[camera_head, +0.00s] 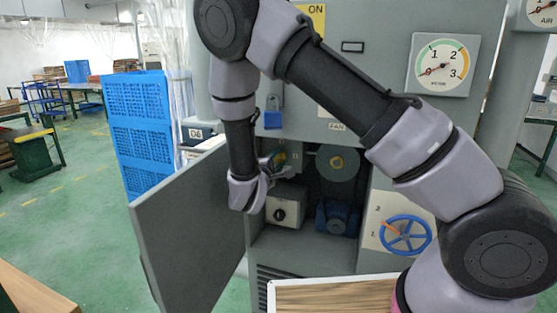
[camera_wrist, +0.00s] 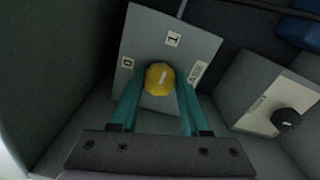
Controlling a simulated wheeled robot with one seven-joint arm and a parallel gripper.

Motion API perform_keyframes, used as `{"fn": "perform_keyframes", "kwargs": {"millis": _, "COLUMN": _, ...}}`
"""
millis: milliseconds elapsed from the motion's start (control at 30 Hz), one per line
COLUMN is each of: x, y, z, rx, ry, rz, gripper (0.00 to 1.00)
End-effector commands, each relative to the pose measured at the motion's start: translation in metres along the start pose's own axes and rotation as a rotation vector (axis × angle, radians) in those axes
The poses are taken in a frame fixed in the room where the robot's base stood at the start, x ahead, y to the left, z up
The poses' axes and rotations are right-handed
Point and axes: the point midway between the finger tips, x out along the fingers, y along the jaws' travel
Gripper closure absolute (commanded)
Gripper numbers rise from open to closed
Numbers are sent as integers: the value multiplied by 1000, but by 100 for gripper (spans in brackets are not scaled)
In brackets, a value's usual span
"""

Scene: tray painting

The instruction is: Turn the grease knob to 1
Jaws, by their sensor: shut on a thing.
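The grease knob (camera_wrist: 160,78) is yellow with a short white mark, on a grey panel (camera_wrist: 150,30) in the wrist view. A "1" label (camera_wrist: 173,39) is above it, a "0" label (camera_wrist: 127,62) to its left, and a third label (camera_wrist: 196,72), hard to read, to its right. The white mark slants up and right, roughly toward the 1 side. My gripper (camera_wrist: 161,84) has its teal fingers on both sides of the knob and is shut on it. In the head view my gripper (camera_head: 272,168) reaches into the open cabinet, largely covering the knob.
An open grey cabinet door (camera_head: 190,225) stands left of my gripper. A box with a black knob (camera_wrist: 286,119) sits to the right in the wrist view. A blue handwheel (camera_head: 405,235), a motor (camera_head: 338,218) and a pulley (camera_head: 338,163) are nearby.

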Motion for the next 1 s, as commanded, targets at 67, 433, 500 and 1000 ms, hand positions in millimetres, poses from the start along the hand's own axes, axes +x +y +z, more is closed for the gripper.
{"fn": "perform_keyframes", "kwargs": {"millis": 67, "x": -1, "y": -2, "z": -1, "rx": -2, "ry": 3, "rz": -3, "gripper": 100}}
{"fn": "perform_keyframes", "kwargs": {"millis": 433, "x": -1, "y": -1, "z": 0, "rx": -2, "ry": 1, "rz": -1, "gripper": 24}}
{"fn": "perform_keyframes", "kwargs": {"millis": 500, "x": -1, "y": -1, "z": 0, "rx": -2, "ry": 1, "rz": -1, "gripper": 24}}
{"fn": "perform_keyframes", "kwargs": {"millis": 1000, "x": -74, "y": 0, "z": -2, "rx": -1, "ry": 6, "rz": -1, "gripper": 24}}
